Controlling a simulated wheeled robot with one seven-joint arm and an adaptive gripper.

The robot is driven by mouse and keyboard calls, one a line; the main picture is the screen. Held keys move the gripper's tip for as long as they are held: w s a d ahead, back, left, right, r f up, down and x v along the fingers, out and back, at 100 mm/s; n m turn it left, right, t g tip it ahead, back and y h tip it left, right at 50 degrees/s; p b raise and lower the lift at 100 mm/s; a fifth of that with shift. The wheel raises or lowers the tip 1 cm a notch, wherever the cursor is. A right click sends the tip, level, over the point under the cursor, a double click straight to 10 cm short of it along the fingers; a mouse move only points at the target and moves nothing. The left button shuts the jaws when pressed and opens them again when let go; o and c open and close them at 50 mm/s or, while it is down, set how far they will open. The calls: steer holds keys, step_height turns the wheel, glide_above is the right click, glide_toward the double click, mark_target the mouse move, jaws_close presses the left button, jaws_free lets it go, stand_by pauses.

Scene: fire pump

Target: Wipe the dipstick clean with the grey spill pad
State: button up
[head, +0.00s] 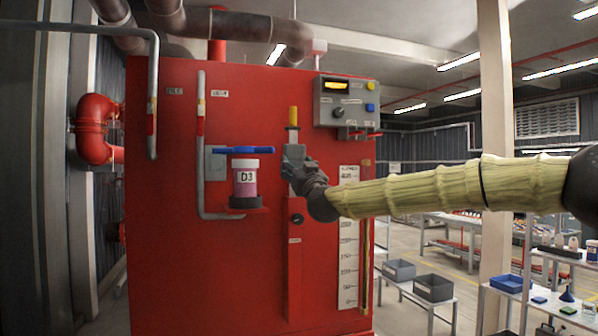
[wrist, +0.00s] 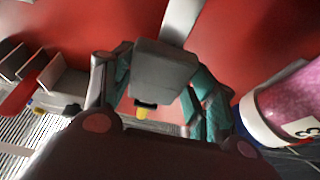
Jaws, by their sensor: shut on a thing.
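My gripper (head: 291,166) is at the front of the red cabinet, closed on a grey block that looks like the spill pad (wrist: 163,72). In the wrist view the pad sits between the two teal-padded fingers. The dipstick's yellow handle (head: 293,118) stands upright just above the gripper. In the wrist view its yellow end (wrist: 143,112) shows past the pad's lower edge. A pale grey strip (wrist: 181,18) runs out beyond the pad's far edge. The fingers and pad hide the dipstick's middle, so I cannot tell whether the pad touches it.
A pink jar labelled D3 (head: 245,182) stands close to the left, under a blue handle (head: 245,150). A grey control box (head: 346,102) is up to the right. A white scale (head: 348,240) and a brass-coloured rod are at lower right. Grey bins (head: 433,288) stand on a bench further right.

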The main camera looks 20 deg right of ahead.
mark_target(296, 154)
steer(key=shift+d+r, duration=0.1)
steer(key=shift+r, duration=0.5)
steer(key=shift+r+p, duration=0.3)
steer(key=shift+r, duration=0.6)
steer(key=shift+s+f, duration=0.1)
steer(key=shift+s, duration=0.1)
steer(key=shift+s+b, duration=0.55)
steer(key=shift+s, duration=0.1)
steer(key=shift+w, duration=0.1)
step_height(296, 154, down, 8)
steer(key=b, duration=0.6)
steer(key=shift+r, duration=0.25)
